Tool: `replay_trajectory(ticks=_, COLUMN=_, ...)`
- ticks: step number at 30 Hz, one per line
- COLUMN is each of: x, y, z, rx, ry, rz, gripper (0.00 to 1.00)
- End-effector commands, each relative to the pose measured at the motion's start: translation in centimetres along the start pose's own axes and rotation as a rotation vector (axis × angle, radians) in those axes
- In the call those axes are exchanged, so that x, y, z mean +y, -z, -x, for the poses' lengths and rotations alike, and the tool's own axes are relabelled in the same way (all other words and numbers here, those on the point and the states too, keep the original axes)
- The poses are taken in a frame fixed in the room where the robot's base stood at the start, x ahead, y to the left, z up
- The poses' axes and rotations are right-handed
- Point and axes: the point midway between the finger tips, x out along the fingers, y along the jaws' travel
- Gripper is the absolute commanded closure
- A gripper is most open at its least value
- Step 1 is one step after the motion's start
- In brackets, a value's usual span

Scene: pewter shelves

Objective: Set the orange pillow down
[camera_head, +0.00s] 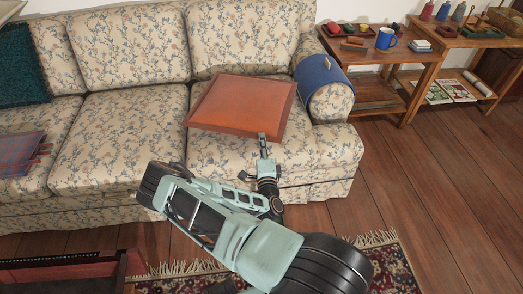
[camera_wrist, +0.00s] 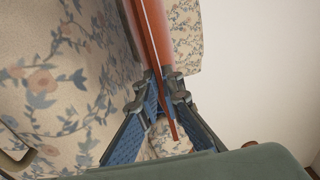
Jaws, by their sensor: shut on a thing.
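The orange pillow (camera_head: 243,102) is a flat, square cushion at the right end of the floral sofa (camera_head: 120,143). My gripper (camera_head: 263,140) is shut on its near edge. In the wrist view the pillow (camera_wrist: 155,40) runs up from between the two fingers of my gripper (camera_wrist: 163,95), seen nearly edge-on. In the head view the pillow overlaps the right seat cushion and the lower backrest. I cannot tell whether it touches the seat or is held above it. Its underside is hidden.
A blue cloth (camera_head: 320,68) hangs over the sofa's right arm. A teal pillow (camera_head: 20,62) and a plaid item (camera_head: 22,152) lie at the left. The middle seat is clear. A wooden side table (camera_head: 375,54) with a blue mug (camera_head: 386,38) stands right of the sofa.

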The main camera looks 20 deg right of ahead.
Motion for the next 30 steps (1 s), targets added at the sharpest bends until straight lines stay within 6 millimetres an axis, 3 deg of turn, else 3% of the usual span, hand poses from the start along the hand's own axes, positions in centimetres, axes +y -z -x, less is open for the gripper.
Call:
replay_trajectory(ticks=8, x=1.7, y=0.1, z=-1.5, rx=0.000, ry=0.007, rz=-0.001, gripper=1.00)
replay_trajectory(ticks=15, x=5.0, y=0.1, z=-1.8, rx=0.000, ry=0.005, rz=-0.001, gripper=1.00)
replay_trajectory(ticks=26, x=5.4, y=0.0, z=-1.8, rx=-0.001, ry=0.006, rz=0.000, gripper=1.00)
replay_trajectory(ticks=27, x=5.5, y=0.1, z=-1.7, rx=0.000, ry=0.000, rz=0.001, gripper=0.90)
replay_trajectory(ticks=30, x=5.5, y=0.1, z=-1.7, rx=0.000, ry=0.000, rz=0.001, gripper=0.86)
